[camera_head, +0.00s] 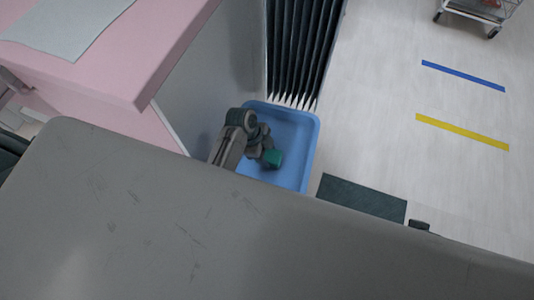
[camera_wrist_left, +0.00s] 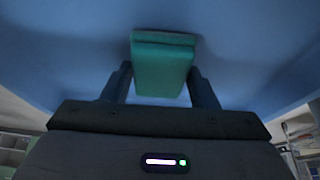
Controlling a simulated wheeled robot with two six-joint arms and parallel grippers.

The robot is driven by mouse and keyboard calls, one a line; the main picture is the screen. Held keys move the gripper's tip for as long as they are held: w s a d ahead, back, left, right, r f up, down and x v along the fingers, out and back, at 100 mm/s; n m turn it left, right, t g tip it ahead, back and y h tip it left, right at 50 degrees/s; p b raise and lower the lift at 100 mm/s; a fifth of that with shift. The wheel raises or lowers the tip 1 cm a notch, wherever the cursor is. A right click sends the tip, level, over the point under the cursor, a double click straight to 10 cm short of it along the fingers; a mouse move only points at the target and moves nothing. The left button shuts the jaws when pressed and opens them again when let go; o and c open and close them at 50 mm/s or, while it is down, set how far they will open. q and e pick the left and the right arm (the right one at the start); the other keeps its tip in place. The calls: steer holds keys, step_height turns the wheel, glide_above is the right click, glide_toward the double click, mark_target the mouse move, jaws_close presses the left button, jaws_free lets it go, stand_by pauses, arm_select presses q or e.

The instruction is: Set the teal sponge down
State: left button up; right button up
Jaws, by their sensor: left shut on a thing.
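The teal sponge (camera_head: 272,158) is over the blue tray (camera_head: 297,176) on the floor in the head view. My left gripper (camera_head: 265,153) is shut on it. In the left wrist view the sponge (camera_wrist_left: 163,68) sits between the two dark fingers of the gripper (camera_wrist_left: 162,88), with its far end sticking out past the tips. The blue surface of the tray (camera_wrist_left: 70,60) fills the background there. I cannot tell whether the sponge touches the tray. My right gripper is not in view.
A large grey surface (camera_head: 150,230) fills the near part of the head view and hides the tray's near edge. Floor at right is open, with blue (camera_head: 462,75) and yellow (camera_head: 462,131) tape.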

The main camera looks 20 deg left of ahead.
arm_select(q)
steer(key=shift+f, duration=0.35)
steer(key=o, duration=1)
steer(key=shift+f, duration=0.1)
steer(key=shift+o, duration=0.2)
steer(key=shift+p+v, duration=0.7)
steer(key=shift+v, duration=3.25)
